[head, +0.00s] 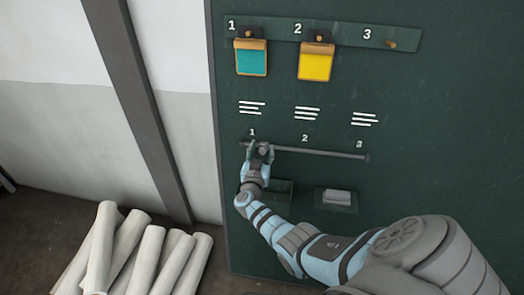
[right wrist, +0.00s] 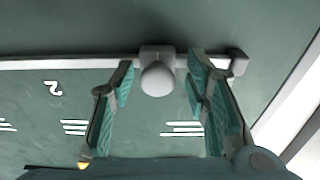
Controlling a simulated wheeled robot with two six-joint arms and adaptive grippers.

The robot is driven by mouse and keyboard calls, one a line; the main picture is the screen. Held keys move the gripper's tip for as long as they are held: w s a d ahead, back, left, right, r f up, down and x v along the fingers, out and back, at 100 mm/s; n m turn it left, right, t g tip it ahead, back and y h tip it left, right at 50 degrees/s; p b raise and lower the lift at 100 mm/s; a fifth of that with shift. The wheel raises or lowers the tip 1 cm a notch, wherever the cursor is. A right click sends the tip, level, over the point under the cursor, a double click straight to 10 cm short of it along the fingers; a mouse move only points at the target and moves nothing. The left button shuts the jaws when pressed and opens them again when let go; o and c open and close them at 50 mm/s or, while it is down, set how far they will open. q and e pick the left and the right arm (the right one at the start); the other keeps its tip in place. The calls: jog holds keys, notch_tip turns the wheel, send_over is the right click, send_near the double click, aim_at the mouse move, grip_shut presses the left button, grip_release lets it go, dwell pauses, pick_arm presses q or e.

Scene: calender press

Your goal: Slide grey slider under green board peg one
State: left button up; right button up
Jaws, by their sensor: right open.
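The green board (head: 400,110) carries a top strip with pegs numbered 1, 2 and 3. Peg one (head: 249,34) has a teal tag (head: 251,61) hanging from it. Below, a thin grey rail (head: 315,152) is marked 1, 2 and 3. The grey slider (head: 264,150) is on this rail near mark 1, below peg one. In the right wrist view its round knob (right wrist: 157,78) is between the fingers, with gaps on both sides. My right gripper (head: 259,148) is open around the slider. My left gripper is not in view.
A yellow tag (head: 315,64) hangs from peg two; peg three (head: 391,44) is bare. A small ledge (head: 336,208) below the rail holds a grey block (head: 337,196). White rolls (head: 150,258) lean at the lower left, beside a dark post (head: 140,110).

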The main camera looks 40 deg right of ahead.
jog(key=v, duration=1.2)
